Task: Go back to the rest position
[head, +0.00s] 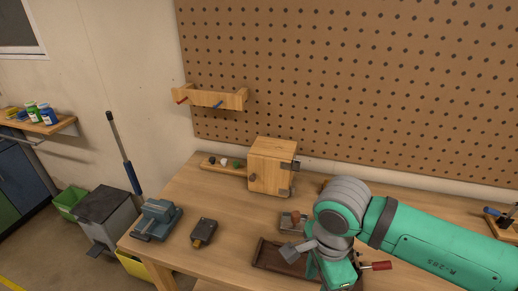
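My green and grey arm reaches in from the right over the workbench (222,225). Its wrist bends down above a dark brown tray (268,258) near the front edge. My gripper (338,276) points down at the bottom of the head view. Its fingertips are hidden or cut off, so I cannot see whether they hold anything. A tool with a red handle (377,266) shows just right of my gripper; I cannot tell whether it touches it.
A wooden box (272,166) stands at the back of the bench beside a knob strip (222,166). A blue-grey vise (157,219), a dark yellow-tipped device (203,232) and a small block (292,221) lie left of my arm. A pegboard (350,80) rises behind.

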